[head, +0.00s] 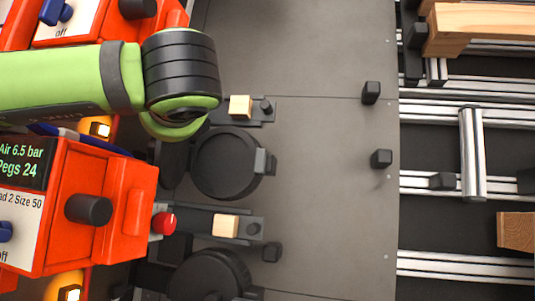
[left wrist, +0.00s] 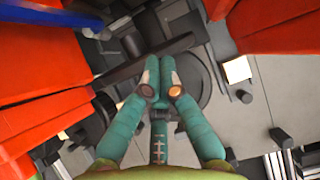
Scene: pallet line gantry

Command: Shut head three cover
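In the head view a round black cover-like disc (head: 225,163) with a grey block on its right edge lies on the grey deck. A second round black part (head: 208,277) is at the bottom edge. No label marks which is head three. My left arm comes in from the left above the first disc, its gripper hidden below the wrist. My right gripper is not in view.
An orange box (head: 128,205) with a black knob, red button (head: 164,223) and "ad 2 Size 50" label stands at left. Wooden blocks (head: 240,106) (head: 226,226) sit on dark slides. A dark bar (left wrist: 140,62) crosses beyond my fingers. The deck's right half is mostly clear, with small black posts (head: 381,159).

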